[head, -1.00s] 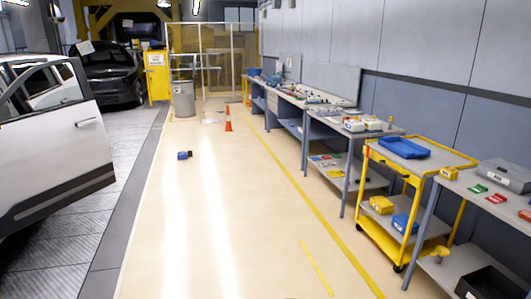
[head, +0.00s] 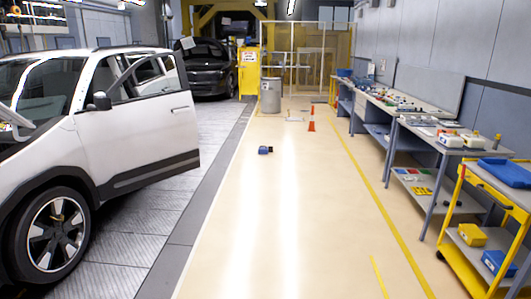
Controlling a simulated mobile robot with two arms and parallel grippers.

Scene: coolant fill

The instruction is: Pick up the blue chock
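A small dark blue object (head: 265,150), which looks like the blue chock, lies on the beige floor, a little left of the picture's middle and some way ahead. It is small in the head view, so its exact shape is hard to tell. Nothing touches it. Neither of my grippers is in view.
A white car (head: 110,140) with an open door stands at the left. Workbenches (head: 410,120) and a yellow cart (head: 470,262) line the right. The floor between is clear.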

